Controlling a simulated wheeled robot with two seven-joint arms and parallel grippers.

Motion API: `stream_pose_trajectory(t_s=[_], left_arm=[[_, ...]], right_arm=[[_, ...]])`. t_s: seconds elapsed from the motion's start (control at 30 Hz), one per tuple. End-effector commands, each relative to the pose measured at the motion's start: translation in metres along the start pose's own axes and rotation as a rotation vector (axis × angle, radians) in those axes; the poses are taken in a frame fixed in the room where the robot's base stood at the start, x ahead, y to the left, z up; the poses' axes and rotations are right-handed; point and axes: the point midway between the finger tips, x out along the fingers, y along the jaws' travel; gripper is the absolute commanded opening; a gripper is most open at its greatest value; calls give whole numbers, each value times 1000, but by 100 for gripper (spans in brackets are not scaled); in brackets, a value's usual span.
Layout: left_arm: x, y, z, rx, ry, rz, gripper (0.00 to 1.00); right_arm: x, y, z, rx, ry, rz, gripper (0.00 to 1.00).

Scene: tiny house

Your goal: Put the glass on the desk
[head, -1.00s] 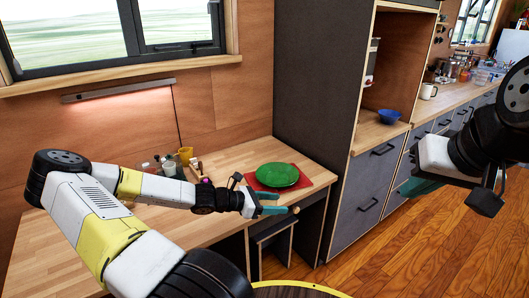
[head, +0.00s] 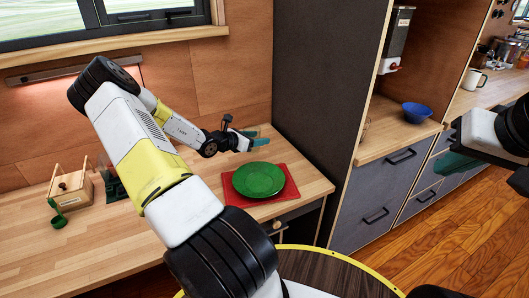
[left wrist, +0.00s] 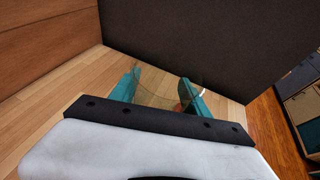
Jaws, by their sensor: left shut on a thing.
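The wooden desk (head: 125,232) runs under the window and ends at the dark tall panel. My left gripper (head: 256,137) is over the desk's far right corner, behind the green plate. In the left wrist view its teal fingers (left wrist: 158,92) are shut on a clear glass (left wrist: 156,84), with the desktop and dark panel behind. The glass is hardly visible in the head view. I cannot tell whether its base touches the desk. My right gripper (head: 458,160) is at the right edge, away from the desk; only part of it shows.
A green plate (head: 258,179) lies on a red mat (head: 287,193) near the desk's front right edge. A small wooden box (head: 72,187) with a green scoop stands at left. A blue bowl (head: 416,112) sits on the counter beyond the panel. The desk's left front is clear.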

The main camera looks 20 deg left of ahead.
Motion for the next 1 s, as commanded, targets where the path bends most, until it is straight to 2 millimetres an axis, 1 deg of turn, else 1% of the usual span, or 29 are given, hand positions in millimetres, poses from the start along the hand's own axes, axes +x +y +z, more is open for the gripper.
stream_pose_trajectory(t_s=[0.03, 0.1, 0.17, 0.2, 0.4, 0.57, 0.8, 0.9, 1.0], left_arm=[[-2, 15, 6, -6, 0, 31, 6], [-5, 29, 10, -20, -1, 62, 6], [-6, 36, 10, -31, 0, 77, 6], [-5, 39, 7, -35, 0, 83, 6], [7, 40, -27, -42, -1, 86, 6], [13, 40, -42, -38, -1, 87, 6], [24, 40, -74, -40, 0, 87, 6], [27, 40, -80, -38, 0, 87, 6], [27, 40, -81, -36, 0, 87, 6]], right_arm=[[0, 0, 0, 0, 0, 0, 0], [0, 0, 0, 0, 0, 0, 0], [0, 0, 0, 0, 0, 0, 0], [0, 0, 0, 0, 0, 0, 0], [0, 0, 0, 0, 0, 0, 0], [0, 0, 0, 0, 0, 0, 0], [0, 0, 0, 0, 0, 0, 0], [0, 0, 0, 0, 0, 0, 0], [0, 0, 0, 0, 0, 0, 0]])
